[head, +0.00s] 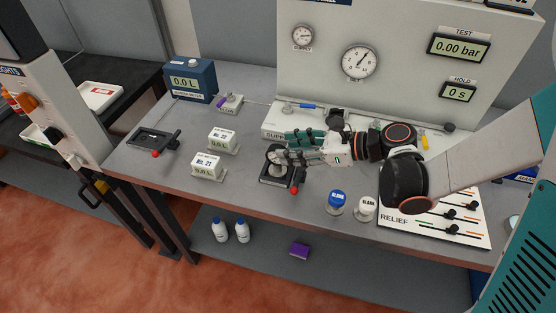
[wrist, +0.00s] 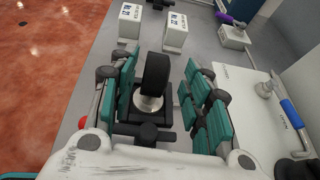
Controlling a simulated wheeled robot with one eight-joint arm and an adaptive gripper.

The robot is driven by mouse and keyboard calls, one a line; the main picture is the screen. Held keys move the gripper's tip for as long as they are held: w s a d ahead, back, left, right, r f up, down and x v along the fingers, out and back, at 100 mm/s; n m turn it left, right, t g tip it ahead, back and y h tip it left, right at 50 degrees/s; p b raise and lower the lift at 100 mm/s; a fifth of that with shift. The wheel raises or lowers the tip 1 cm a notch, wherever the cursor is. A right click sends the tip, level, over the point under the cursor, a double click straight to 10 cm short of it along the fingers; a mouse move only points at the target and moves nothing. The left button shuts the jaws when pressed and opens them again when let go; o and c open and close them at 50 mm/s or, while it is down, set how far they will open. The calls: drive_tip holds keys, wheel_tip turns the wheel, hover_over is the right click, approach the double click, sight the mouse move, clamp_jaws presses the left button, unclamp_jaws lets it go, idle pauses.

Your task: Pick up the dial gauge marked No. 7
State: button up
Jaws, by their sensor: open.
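A round dial gauge (head: 274,154) stands upright on a black stand (head: 268,181) near the table's front middle. Its number cannot be read. In the wrist view, the gauge (wrist: 157,76) shows edge-on as a black disc on a silver stem. My gripper (head: 288,148) reaches in from the right with teal fingers apart. In the wrist view, the fingers of my gripper (wrist: 162,90) are on either side of the gauge, with gaps visible. The gauge's face is partly hidden by the fingers in the head view.
A similar stand (head: 150,138) without a gauge lies at left. Two white numbered blocks (head: 208,165) stand left of the gauge. Blue (head: 337,201) and white (head: 366,208) caps marked BLANK sit front right. The relief panel (head: 400,220) and a tall gauge board (head: 400,70) bound the right and back.

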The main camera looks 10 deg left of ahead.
sight(278, 146)
drive_tip(key=x, duration=0.2)
drive_tip(key=b+x, duration=0.1)
drive_tip(key=x, duration=0.1)
drive_tip(key=shift+d+f, duration=0.1)
drive_tip(key=shift+f, duration=0.15)
drive_tip(key=shift+a, duration=0.35)
clamp_jaws()
drive_tip(key=shift+r, duration=0.15)
